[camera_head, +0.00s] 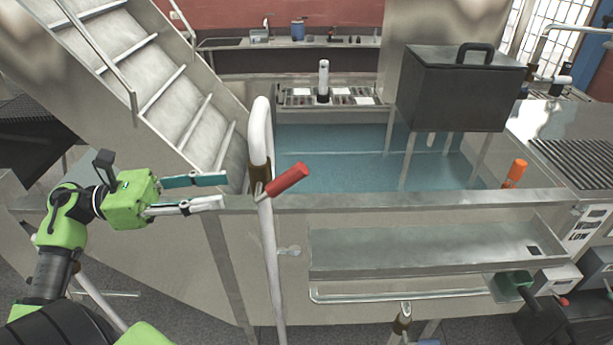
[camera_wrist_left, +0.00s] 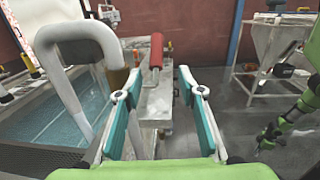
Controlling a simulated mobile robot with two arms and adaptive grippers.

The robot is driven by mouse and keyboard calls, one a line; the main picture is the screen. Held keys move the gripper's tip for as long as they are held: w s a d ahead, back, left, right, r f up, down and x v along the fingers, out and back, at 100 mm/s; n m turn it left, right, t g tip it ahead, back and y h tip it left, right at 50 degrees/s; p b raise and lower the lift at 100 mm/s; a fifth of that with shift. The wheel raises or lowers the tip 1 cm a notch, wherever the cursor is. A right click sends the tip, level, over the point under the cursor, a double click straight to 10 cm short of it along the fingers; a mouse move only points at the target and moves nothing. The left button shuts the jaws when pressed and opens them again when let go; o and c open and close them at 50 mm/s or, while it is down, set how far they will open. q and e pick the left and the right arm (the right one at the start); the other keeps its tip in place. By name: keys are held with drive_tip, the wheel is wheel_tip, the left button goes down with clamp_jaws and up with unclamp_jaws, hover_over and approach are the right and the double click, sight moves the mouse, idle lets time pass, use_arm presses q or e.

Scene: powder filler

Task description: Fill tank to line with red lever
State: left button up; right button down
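The red lever (camera_head: 287,180) sticks out from a brass-coloured fitting on a white upright pipe (camera_head: 261,135) at the tank's front left corner. The tank (camera_head: 450,200) has a blue interior with a faint pale line across it; the liquid level is unclear. My left gripper (camera_head: 224,191) is open and empty, left of the lever, its fingers pointing towards it. In the left wrist view the red lever (camera_wrist_left: 156,50) shows beyond and between the open fingers (camera_wrist_left: 160,95), apart from them. My right arm's green links show at that view's right edge; its fingers are too small to read.
A metal stair (camera_head: 165,85) rises behind my left arm. A dark box with a handle (camera_head: 462,85) stands over the tank's right part. An orange-handled fitting (camera_head: 515,172) is at the right rim. A metal trough (camera_head: 430,250) runs along the front.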

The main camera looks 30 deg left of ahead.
sight(273, 182)
use_arm(q)
drive_tip(key=shift+m+y, duration=0.3)
drive_tip(key=shift+m, duration=0.4)
drive_tip(key=p+x, duration=0.2)
drive_tip(key=x, duration=0.1)
drive_tip(key=p+x, duration=0.2)
drive_tip(key=x, duration=0.2)
drive_tip(key=p+x, duration=0.1)
drive_tip(key=x, duration=0.3)
drive_tip(key=shift+w+d+r+p, duration=0.1)
drive_tip(key=shift+w+r+p, duration=0.2)
drive_tip(key=shift+w+p, duration=0.1)
drive_tip(key=shift+w+d+f, duration=0.15)
drive_tip(key=shift+w+d, duration=0.15)
drive_tip(key=shift+d, duration=0.15)
clamp_jaws()
